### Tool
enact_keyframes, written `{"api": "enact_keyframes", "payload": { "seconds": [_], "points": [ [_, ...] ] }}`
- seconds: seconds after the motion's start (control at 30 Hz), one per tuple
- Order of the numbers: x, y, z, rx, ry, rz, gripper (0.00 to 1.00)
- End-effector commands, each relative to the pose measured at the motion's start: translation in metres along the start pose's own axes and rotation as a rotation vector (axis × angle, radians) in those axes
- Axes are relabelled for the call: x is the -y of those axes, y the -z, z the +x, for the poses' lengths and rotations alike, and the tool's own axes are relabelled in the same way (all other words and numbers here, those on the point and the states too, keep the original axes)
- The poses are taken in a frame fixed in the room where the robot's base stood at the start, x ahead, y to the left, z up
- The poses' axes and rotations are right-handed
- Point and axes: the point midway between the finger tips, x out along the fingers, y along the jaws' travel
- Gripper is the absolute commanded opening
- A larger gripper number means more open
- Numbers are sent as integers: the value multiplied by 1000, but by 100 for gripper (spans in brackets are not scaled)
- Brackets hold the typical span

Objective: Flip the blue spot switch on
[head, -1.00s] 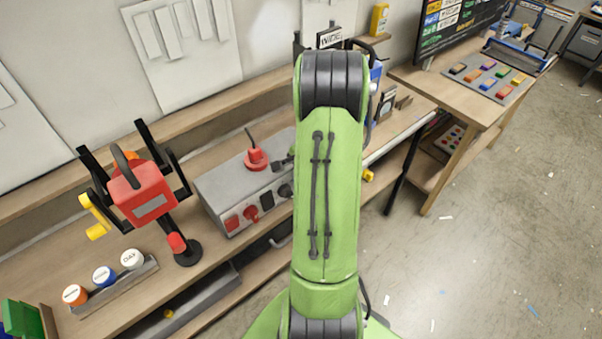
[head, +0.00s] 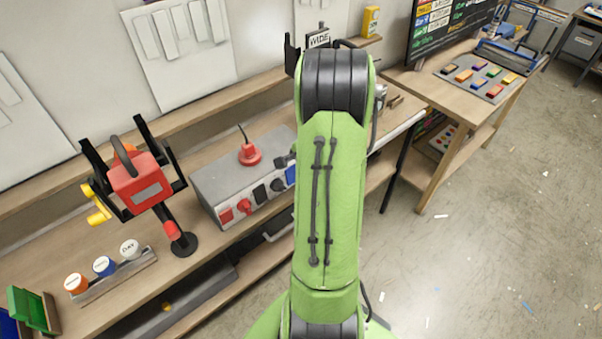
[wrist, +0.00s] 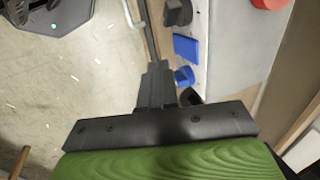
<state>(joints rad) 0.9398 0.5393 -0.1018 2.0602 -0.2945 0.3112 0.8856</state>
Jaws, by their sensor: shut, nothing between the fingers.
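A grey switch box (head: 215,182) stands on the wooden bench, with paired squares and knobs along its front. At its right end in the head view is a blue square switch (head: 291,174), partly hidden by my arm. The wrist view shows this blue square (wrist: 186,49) and a blue knob (wrist: 184,76) beside it. No label is legible, so I cannot tell which one is the spot switch, nor its position. My gripper (wrist: 158,68) is shut and empty, just left of the blue knob in the wrist view. Contact is unclear. My arm hides the gripper in the head view.
Left of the box stand a red lamp-like device (head: 140,185) on a black stand and a rack of round caps (head: 104,266). A red plug-like piece (head: 250,154) sits on the box top. Open floor (head: 480,250) lies to the right.

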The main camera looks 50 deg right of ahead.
Motion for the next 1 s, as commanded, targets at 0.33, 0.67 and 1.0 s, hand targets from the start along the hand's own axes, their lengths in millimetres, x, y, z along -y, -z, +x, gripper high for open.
{"api": "enact_keyframes", "payload": {
  "seconds": [0.33,0.67,1.0],
  "points": [
    [14,1,-66,-5,6,-1,0],
    [17,0,-89,-1,2,-1,0],
    [17,0,-89,-1,1,-1,0]
  ]
}}
